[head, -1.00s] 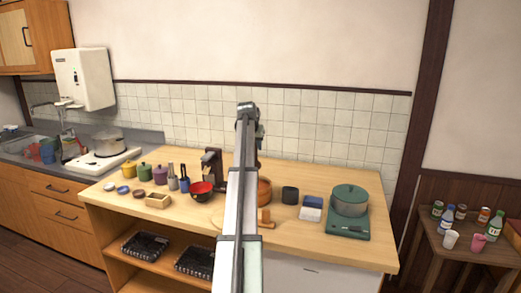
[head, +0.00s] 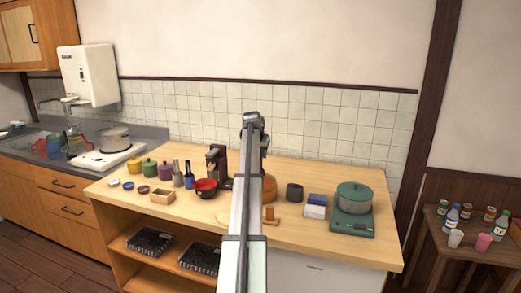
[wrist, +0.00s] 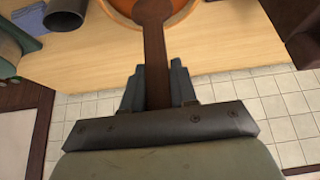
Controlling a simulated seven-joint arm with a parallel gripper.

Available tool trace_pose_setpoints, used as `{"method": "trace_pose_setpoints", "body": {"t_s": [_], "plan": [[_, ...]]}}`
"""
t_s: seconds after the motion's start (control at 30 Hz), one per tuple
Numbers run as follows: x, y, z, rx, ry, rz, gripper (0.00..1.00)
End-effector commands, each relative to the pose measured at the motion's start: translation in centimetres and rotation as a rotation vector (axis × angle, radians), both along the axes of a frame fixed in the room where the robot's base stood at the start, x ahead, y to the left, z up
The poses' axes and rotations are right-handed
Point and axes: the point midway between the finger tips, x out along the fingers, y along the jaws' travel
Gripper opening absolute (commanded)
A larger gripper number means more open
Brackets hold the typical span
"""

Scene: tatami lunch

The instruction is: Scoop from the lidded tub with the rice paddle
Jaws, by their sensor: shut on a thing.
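My gripper (wrist: 158,88) is shut on the brown handle of the rice paddle (wrist: 156,60), which runs up the wrist view between the two fingers. The paddle's far end lies over or in the orange-brown tub (wrist: 187,8), cut off by the top edge; I cannot tell whether it touches the contents. In the head view the tub (head: 269,188) stands on the counter, partly hidden behind my arm. My gripper and the paddle are hidden there. I cannot make out the tub's lid for certain.
On the wooden counter (head: 335,246), a red and black bowl (head: 206,189) and a dark coffee-maker-like machine (head: 216,163) stand left of my arm. A dark cup (head: 294,192), small blue and white boxes (head: 315,206) and a green pot (head: 354,197) stand to the right.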

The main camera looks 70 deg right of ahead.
Motion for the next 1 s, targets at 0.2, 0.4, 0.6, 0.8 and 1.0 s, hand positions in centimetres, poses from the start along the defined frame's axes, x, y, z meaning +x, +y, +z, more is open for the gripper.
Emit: {"method": "trace_pose_setpoints", "body": {"t_s": [0.2,0.4,0.6,0.8,1.0], "plan": [[0.0,0.0,-1.7,0.0,0.0,0.0,0.0],[0.0,0.0,-3.1,0.0,0.0,0.0,0.0],[0.0,0.0,-4.6,0.0,0.0,0.001,0.0],[0.0,0.0,-6.0,0.0,0.0,0.001,0.0],[0.0,0.0,-7.1,0.0,0.0,0.001,0.0]]}}
